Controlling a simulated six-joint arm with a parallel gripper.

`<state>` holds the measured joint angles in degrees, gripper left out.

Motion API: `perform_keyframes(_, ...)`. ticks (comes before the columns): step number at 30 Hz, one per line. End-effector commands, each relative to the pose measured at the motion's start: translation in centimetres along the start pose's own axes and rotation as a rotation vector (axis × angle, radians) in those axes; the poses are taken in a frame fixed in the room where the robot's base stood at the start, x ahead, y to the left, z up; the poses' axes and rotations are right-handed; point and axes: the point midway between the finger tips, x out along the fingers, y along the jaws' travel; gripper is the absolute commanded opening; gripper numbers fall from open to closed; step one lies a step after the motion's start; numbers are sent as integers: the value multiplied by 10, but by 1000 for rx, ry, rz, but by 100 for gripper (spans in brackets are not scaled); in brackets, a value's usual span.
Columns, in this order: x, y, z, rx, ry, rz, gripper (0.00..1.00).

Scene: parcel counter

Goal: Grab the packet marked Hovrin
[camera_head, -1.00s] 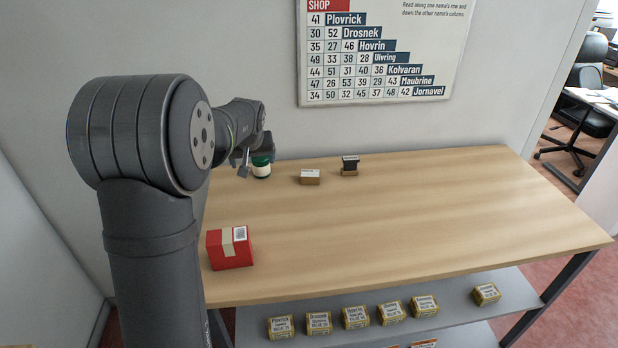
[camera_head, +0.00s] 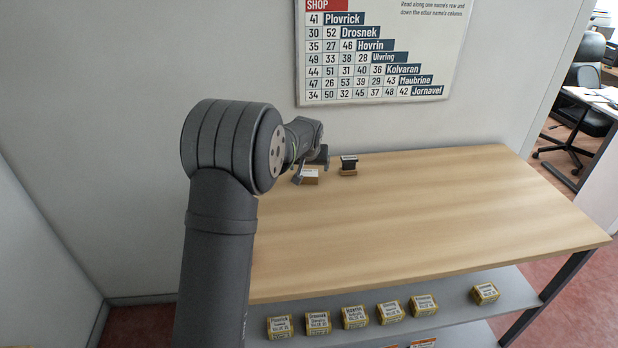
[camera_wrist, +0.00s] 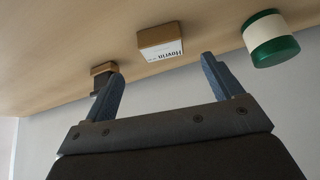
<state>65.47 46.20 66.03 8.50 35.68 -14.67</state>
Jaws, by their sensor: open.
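The packet marked Hovrin (camera_wrist: 161,42) is a small brown box with a white label; its name reads in the wrist view, upside down. In the head view the same packet (camera_head: 310,174) stands near the back edge of the counter, partly behind my gripper. My gripper (camera_wrist: 160,75) is open and empty. In the wrist view its two fingers point towards the packet, which shows between and beyond the tips, apart from them. In the head view my gripper (camera_head: 310,168) is close to the packet, its fingertips hard to make out.
A small dark-topped brown item (camera_head: 348,165) stands right of the packet. The counter (camera_head: 430,215) is clear to the right. Several yellow boxes (camera_head: 355,316) lie on the shelf below.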

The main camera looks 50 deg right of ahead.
Motion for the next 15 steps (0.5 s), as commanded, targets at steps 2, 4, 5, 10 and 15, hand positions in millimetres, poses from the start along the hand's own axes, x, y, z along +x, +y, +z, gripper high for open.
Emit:
perform_keyframes(2,11,0,0,0,-1,0,85)
perform_keyframes(4,17,0,0,0,-1,0,85)
perform_keyframes(5,19,0,0,0,-1,0,85)
perform_keyframes(10,27,-1,-1,0,-1,-1,85)
perform_keyframes(15,50,-2,-4,0,-2,-1,85)
